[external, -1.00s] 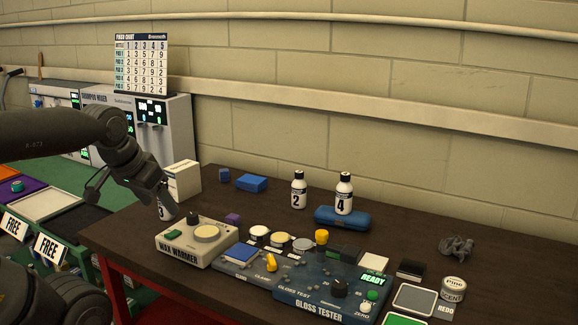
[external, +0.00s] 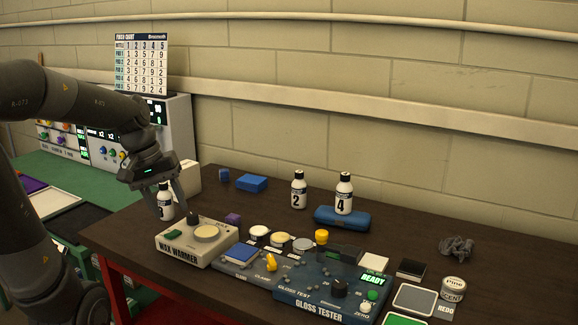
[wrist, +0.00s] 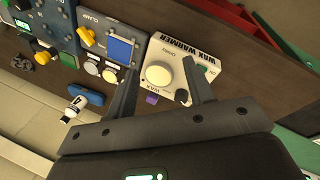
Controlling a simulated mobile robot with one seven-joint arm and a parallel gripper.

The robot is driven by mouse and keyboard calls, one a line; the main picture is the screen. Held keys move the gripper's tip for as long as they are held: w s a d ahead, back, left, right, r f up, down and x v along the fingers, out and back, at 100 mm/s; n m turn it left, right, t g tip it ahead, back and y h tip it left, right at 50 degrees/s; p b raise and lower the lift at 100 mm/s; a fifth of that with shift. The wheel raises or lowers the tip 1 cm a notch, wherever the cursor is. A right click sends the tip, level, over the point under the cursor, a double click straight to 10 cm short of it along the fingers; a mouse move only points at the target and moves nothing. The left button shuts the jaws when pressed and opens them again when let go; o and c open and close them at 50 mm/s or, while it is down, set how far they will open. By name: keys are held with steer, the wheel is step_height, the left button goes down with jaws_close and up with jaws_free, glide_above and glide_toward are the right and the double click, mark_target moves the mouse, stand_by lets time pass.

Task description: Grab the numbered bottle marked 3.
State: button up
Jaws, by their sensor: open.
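The bottle marked 3 (external: 166,213) stands upright at the table's left end, behind the wax warmer, partly covered by my gripper in the external view. My gripper (external: 172,213) is open and tilted downward, and its fingers overlap the bottle there. In the wrist view my gripper (wrist: 163,66) has its fingers spread, with the wax warmer beyond them and no bottle visible between them. Bottle 2 (external: 298,190) stands farther right. Bottle 4 (external: 344,194) stands on a blue case and also shows in the wrist view (wrist: 74,107).
The wax warmer (external: 185,253) sits close in front of bottle 3. A white box (external: 187,178) stands just behind it. A purple block (external: 233,219) and the gloss tester (external: 318,300) lie to the right.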

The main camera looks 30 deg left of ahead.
steer(key=w+a+f+n+h, duration=0.3)
steer(key=w+a+n+h, duration=0.1)
steer(key=w+a+n, duration=0.15)
steer(key=n+t+h, duration=0.7)
steer(key=n+t, duration=0.3)
steer(key=n, duration=0.4)
glide_toward(163, 185)
steer(key=shift+w+a+f+x, duration=0.1)
steer(key=shift+w+a+x, duration=0.1)
steer(key=shift+x, duration=1.45)
steer(key=shift+w+a+f+x, duration=0.1)
steer(key=shift+w+x, duration=0.05)
steer(key=shift+x, duration=1.5)
steer(key=shift+w+a+f+x, duration=0.1)
steer(key=shift+w+a+x, duration=0.1)
steer(key=shift+x, duration=1.45)
jaws_close()
